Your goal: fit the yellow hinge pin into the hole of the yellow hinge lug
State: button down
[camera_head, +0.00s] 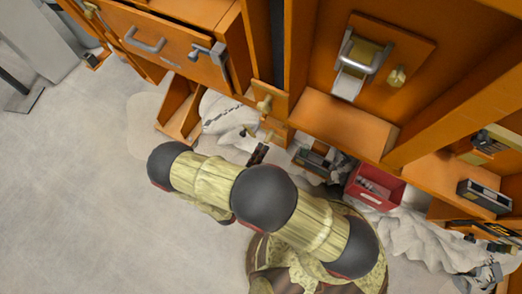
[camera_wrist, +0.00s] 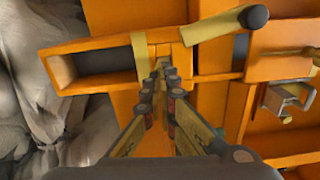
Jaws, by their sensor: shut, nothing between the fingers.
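My gripper (camera_wrist: 163,68) is shut and empty, its fingertips together in front of an orange block in the wrist view. In the head view my gripper (camera_head: 259,153) is small and dark, just below the cabinet's lower front. A yellow rod with a dark rounded end (camera_wrist: 215,27) sticks out above and right of the fingertips. It may be the yellow peg (camera_head: 264,104) on the orange block in the head view. A yellow piece (camera_wrist: 140,52) lies just left of the fingertips. A smaller yellow piece (camera_head: 269,136) shows below the peg. I cannot tell which is pin or lug; no hole is visible.
Orange cabinetry with drawers (camera_head: 165,45) fills the top. An open orange box (camera_head: 180,105) stands left of my gripper, a red bin (camera_head: 374,187) right. Crumpled grey-white cloth (camera_head: 228,116) lies along the cabinet's foot. The grey floor (camera_head: 75,190) at left is clear.

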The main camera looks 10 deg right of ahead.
jog(key=shift+w+d+r, duration=0.1)
jog(key=shift+w+d, duration=0.3)
jog(key=shift+a, duration=0.1)
dwell(0.3)
jog(key=v, duration=1.4)
jog(key=shift+s+a, duration=0.2)
jog(key=shift+s, duration=0.15)
